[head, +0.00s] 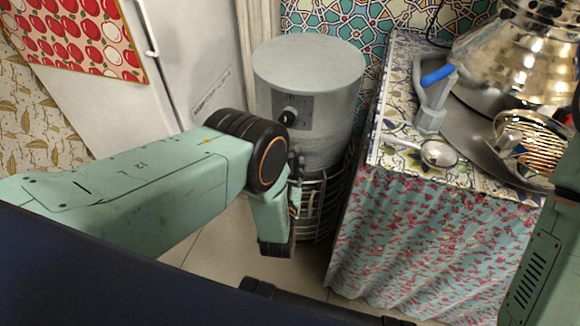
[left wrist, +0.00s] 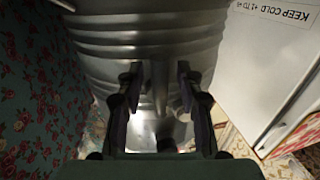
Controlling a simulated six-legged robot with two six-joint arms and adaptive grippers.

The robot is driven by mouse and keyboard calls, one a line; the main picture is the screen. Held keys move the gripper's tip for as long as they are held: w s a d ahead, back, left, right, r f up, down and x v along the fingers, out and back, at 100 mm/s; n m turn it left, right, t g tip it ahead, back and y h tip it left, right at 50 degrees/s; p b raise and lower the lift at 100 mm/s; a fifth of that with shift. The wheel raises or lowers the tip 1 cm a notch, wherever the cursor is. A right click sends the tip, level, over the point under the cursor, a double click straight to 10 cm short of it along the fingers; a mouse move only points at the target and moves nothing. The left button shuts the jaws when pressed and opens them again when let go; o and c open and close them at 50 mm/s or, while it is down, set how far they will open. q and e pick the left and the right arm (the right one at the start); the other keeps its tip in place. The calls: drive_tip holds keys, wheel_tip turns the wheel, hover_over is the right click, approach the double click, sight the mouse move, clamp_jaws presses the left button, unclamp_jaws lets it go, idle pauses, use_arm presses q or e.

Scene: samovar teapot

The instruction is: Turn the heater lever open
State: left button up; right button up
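The heater is a grey cylinder (head: 310,75) with a flat lid, standing between the white fridge and the table. A dark round knob (head: 288,118) sits on its front panel. My left gripper (head: 296,170) is at the heater's lower front, partly hidden behind my own wrist. In the left wrist view my left gripper (left wrist: 157,78) is open, its two dark fingers apart before the ribbed metal body (left wrist: 140,35). A narrow upright metal piece (left wrist: 159,92) shows between them; I cannot tell whether it is the lever or touches a finger. My right gripper is not in view.
The white fridge (head: 185,60) stands left of the heater. To the right, a table with a floral cloth (head: 425,235) holds a grey fitting with a blue handle (head: 438,74), a small strainer (head: 438,154) and a shiny samovar (head: 515,55). Wire bars (head: 315,205) surround the heater's base.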

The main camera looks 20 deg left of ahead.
sight(306, 154)
use_arm(q)
drive_tip(key=shift+c, duration=0.4)
clamp_jaws()
drive_tip(key=shift+s+d+n, duration=0.1)
drive_tip(key=shift+n, duration=0.2)
drive_tip(key=n+p, duration=0.1)
drive_tip(key=d+n+p, duration=0.1)
drive_tip(key=n, duration=0.1)
drive_tip(key=shift+r+g, duration=0.15)
drive_tip(key=shift+g, duration=0.25)
drive_tip(key=n+p, duration=0.1)
drive_tip(key=n, duration=0.1)
drive_tip(key=d+r+n+h+p, duration=0.1)
drive_tip(key=n+p, duration=0.1)
drive_tip(key=n, duration=0.1)
drive_tip(key=n+g+h+p, duration=0.1)
drive_tip(key=n, duration=0.2)
drive_tip(key=shift+s+d+r+p, duration=0.1)
drive_tip(key=shift+d+r+p, duration=0.2)
drive_tip(key=shift+p, duration=0.05)
drive_tip(key=shift+d+r+n+h+p, duration=0.1)
drive_tip(key=shift+r+n+h+p, duration=0.25)
drive_tip(key=shift+n, duration=0.65)
drive_tip(key=shift+d+r+n+h+p, duration=0.15)
drive_tip(key=shift+n+h+p, duration=0.25)
drive_tip(key=shift+n, duration=0.6)
drive_tip(key=shift+a, duration=0.1)
